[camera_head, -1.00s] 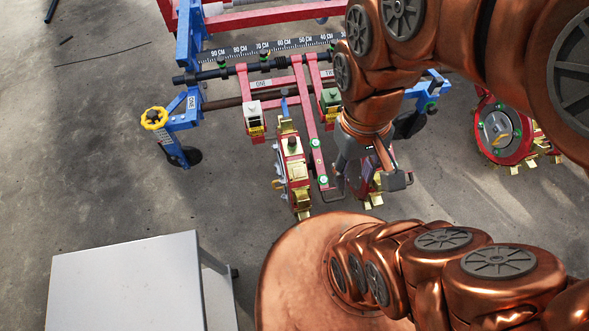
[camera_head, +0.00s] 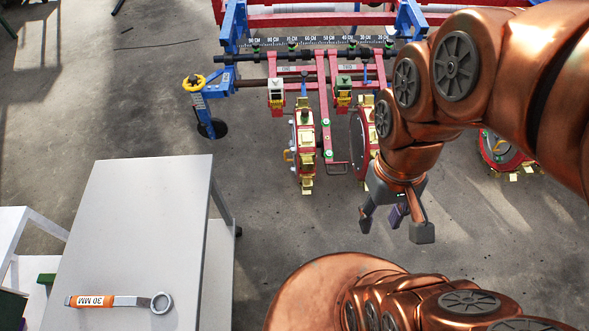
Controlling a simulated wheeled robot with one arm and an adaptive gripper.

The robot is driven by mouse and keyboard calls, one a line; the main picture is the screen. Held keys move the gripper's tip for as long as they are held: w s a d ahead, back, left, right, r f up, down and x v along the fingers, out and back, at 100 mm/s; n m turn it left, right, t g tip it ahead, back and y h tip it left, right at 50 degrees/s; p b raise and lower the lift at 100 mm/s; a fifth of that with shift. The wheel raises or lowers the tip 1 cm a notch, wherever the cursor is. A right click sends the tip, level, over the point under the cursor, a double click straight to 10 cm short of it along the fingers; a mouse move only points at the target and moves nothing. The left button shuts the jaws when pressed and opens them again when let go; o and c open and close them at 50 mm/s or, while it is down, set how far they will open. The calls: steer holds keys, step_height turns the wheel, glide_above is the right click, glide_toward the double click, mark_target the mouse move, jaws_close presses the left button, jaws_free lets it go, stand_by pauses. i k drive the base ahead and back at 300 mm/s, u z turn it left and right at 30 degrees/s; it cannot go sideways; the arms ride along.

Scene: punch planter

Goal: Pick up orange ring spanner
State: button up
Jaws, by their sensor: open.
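The orange ring spanner (camera_head: 118,301) lies flat on a light grey table (camera_head: 150,200) at the lower left. Its orange handle, marked "30 MM", points left and its metal ring end points right, near the table's right side. My gripper (camera_head: 397,222) hangs open and empty in the air, well to the right of the table and higher in the picture than the spanner. Its fingers are spread and point down. Nothing hides the spanner.
The punch planter (camera_head: 320,80), a red and blue frame with yellow-toothed wheels, stands behind my gripper. A white table or stand (camera_head: 22,225) with dark green items is at the left edge. Bare concrete floor (camera_head: 265,215) lies between table and gripper.

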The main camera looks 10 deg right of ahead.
mark_target(75, 302)
steer(key=k, duration=0.6)
steer(key=z, duration=2.3)
steer(key=k, duration=1.85)
steer(key=u, duration=1.65)
